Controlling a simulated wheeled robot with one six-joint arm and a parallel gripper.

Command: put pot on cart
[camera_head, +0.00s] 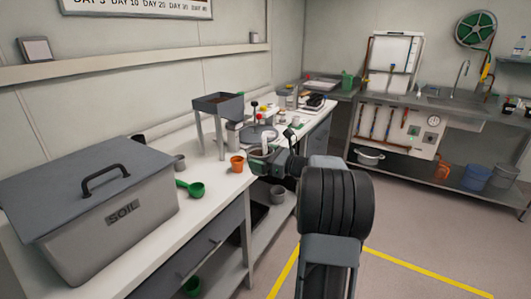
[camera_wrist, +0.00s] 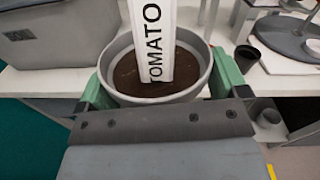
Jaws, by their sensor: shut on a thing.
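The pot (camera_wrist: 130,75) is light grey, filled with dark soil, and bears a white upright label reading TOMATO. In the wrist view it sits between the green fingers of my gripper (camera_wrist: 162,82), which is shut on it. In the head view my gripper (camera_head: 262,157) is at the front edge of the white bench (camera_head: 140,250), right of a small orange pot (camera_head: 237,163). The held pot is mostly hidden there. I cannot tell whether it is clear of the bench top. I see no cart in either view.
A grey SOIL bin (camera_head: 110,225) stands on the bench at left, with a green scoop (camera_head: 193,188) beside it. A grey raised stand (camera_head: 218,105) and small tools crowd the bench behind. A steel sink counter (camera_head: 440,105) is at back right. The floor (camera_head: 420,240) at right is clear.

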